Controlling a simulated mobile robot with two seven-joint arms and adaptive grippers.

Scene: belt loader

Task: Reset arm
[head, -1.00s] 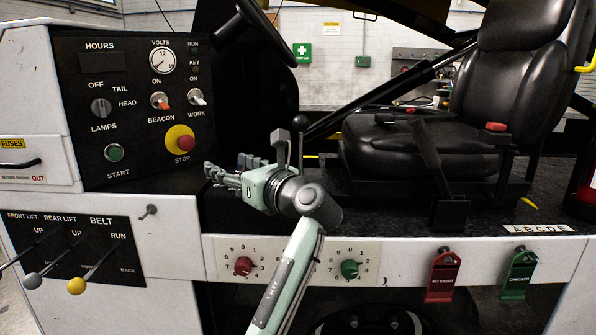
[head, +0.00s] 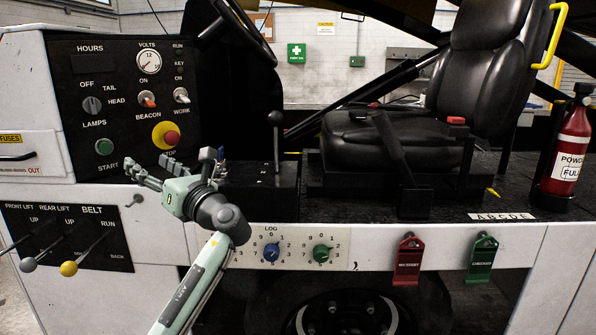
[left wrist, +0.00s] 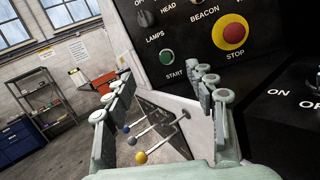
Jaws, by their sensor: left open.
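My left gripper (head: 148,170) is in the head view, in front of the lower right part of the black control panel (head: 84,66). Its fingers are spread apart, with nothing visible between them. They point left, below the yellow-ringed red STOP button (head: 171,138). In the left wrist view the open fingers (left wrist: 158,85) frame the white body's edge, with the green START button (left wrist: 167,56) and STOP button (left wrist: 233,33) beyond. No contact is clear. My right gripper is not in view.
The lever plate (head: 66,237) has several levers, one yellow-knobbed (head: 69,268), at lower left. Blue (head: 271,251) and green (head: 320,253) dials sit right of my forearm.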

